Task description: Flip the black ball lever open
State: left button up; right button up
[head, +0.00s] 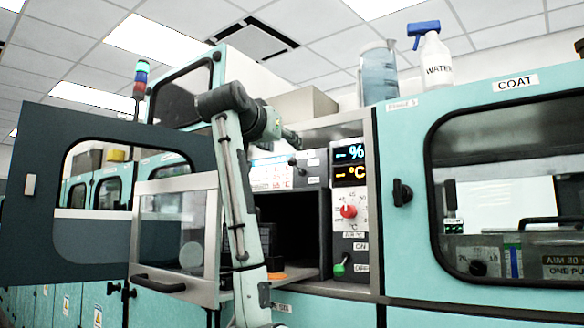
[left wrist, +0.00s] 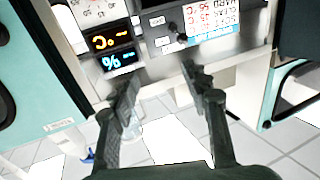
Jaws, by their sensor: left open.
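The black ball lever (head: 293,161) is a small dark knob on the grey panel above the dark open chamber, beside a printed notice. In the left wrist view the lever (left wrist: 182,38) shows at the top, between small white labels and the notice with red and blue print. My left gripper (head: 291,138) is just above the lever in the head view. In the left wrist view my left gripper (left wrist: 161,76) is open, its two dark fingers spread and empty. The lever lies beyond the fingertips, nearer the right-hand finger; I cannot tell the exact gap. My right gripper is not in view.
A display module (head: 349,165) with a red knob (head: 348,211) and green knob (head: 339,270) stands right of the chamber (head: 290,232). A glass door (head: 173,240) hangs open at left. A jug (head: 378,75) and spray bottle (head: 433,62) stand on top.

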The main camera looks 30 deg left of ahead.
aim_at(292, 162)
jog(key=i+j, duration=0.25)
jog(key=i, duration=0.2)
jog(key=i+j, duration=0.25)
jog(key=i, duration=0.2)
